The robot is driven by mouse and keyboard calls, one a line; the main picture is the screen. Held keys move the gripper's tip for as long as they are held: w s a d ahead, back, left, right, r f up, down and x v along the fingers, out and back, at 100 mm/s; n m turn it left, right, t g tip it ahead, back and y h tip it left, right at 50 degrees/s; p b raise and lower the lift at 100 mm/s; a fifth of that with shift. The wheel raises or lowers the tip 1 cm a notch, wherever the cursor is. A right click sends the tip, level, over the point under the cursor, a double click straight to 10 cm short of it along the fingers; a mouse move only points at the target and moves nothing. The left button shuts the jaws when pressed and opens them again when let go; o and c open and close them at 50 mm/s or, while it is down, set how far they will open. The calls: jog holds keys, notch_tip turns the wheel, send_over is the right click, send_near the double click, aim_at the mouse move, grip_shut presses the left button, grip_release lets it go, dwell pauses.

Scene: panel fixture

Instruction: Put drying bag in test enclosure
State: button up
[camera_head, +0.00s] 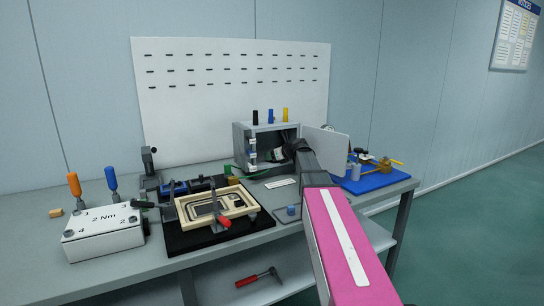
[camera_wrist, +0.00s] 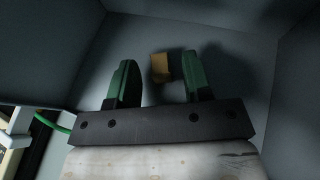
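The test enclosure (camera_head: 240,139) is a grey open-fronted box at the back of the bench, with its pale door (camera_head: 326,143) swung open to the right. My gripper (camera_head: 279,155) reaches in through its front. In the wrist view, the two green fingers of my gripper (camera_wrist: 160,85) are spread apart with a clear gap. A small tan piece (camera_wrist: 160,67), which looks like the drying bag, lies on a grey inner surface just beyond the gap. It appears apart from both fingers. In the head view it is hidden.
Black, blue and yellow items stand on the enclosure's top. A white cylinder (camera_head: 252,150) is at its left opening. A blue mat (camera_head: 365,183) with small parts lies right, a cream frame fixture (camera_head: 190,213) front left, and a white box (camera_head: 103,236) far left.

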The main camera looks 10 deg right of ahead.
jog(key=shift+r, duration=0.15)
jog(key=s+d, duration=0.2)
jog(key=s, duration=0.1)
jog(key=s+d, duration=0.6)
jog(key=s, duration=0.1)
jog(key=shift+d+r, duration=0.2)
jog(key=shift+d, duration=0.05)
